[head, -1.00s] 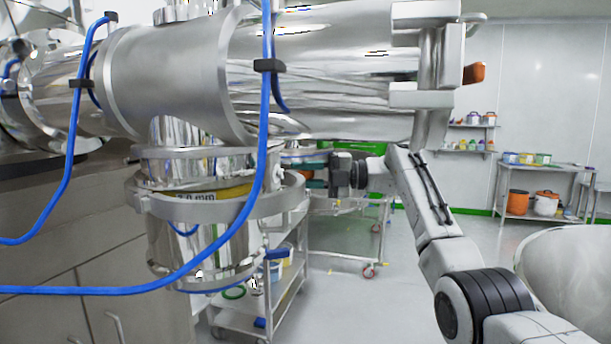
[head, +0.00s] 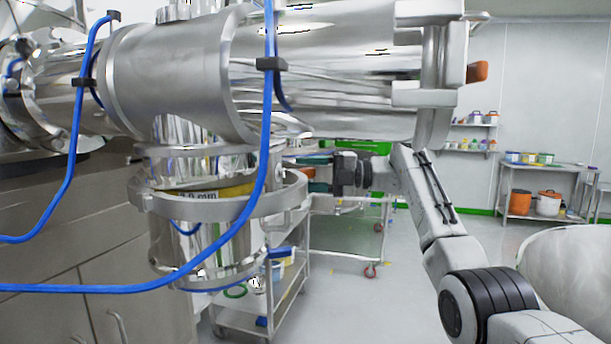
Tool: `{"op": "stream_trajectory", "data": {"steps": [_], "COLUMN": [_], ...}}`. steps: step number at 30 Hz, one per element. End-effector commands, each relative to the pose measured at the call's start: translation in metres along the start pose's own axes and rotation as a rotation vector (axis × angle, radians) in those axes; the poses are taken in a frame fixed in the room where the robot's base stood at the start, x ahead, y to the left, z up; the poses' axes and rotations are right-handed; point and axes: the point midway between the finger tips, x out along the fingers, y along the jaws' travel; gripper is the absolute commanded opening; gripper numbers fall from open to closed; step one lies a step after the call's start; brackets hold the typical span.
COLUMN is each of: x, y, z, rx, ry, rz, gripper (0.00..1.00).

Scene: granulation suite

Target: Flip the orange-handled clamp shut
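A steel ring clamp (head: 215,210) goes around the upright steel pipe under the large horizontal duct, left of centre. My gripper (head: 312,173) is at the clamp's right side, reaching in from the right, with two teal-tinted fingers set apart one above the other. A small orange-brown patch (head: 306,172) shows between the fingers; it is too small to tell whether they touch it. A second orange piece (head: 477,72) sticks out to the right from the steel fitting (head: 440,65) at the duct's right end.
The large steel duct (head: 330,65) hangs just above my gripper. Blue hoses (head: 266,150) loop in front of the pipe. A steel cart (head: 285,300) stands below. Shelves (head: 540,165) with orange pots are far right; the floor between is clear.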

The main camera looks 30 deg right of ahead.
Motion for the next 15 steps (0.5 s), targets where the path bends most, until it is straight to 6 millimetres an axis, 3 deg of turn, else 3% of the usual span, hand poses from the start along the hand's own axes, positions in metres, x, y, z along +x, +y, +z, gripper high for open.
{"op": "stream_trajectory", "data": {"steps": [15], "x": [-0.089], "y": [-0.001], "z": [0.001], "rx": [0.001], "ry": [-0.003], "rz": [0.001], "gripper": [0.51]}}
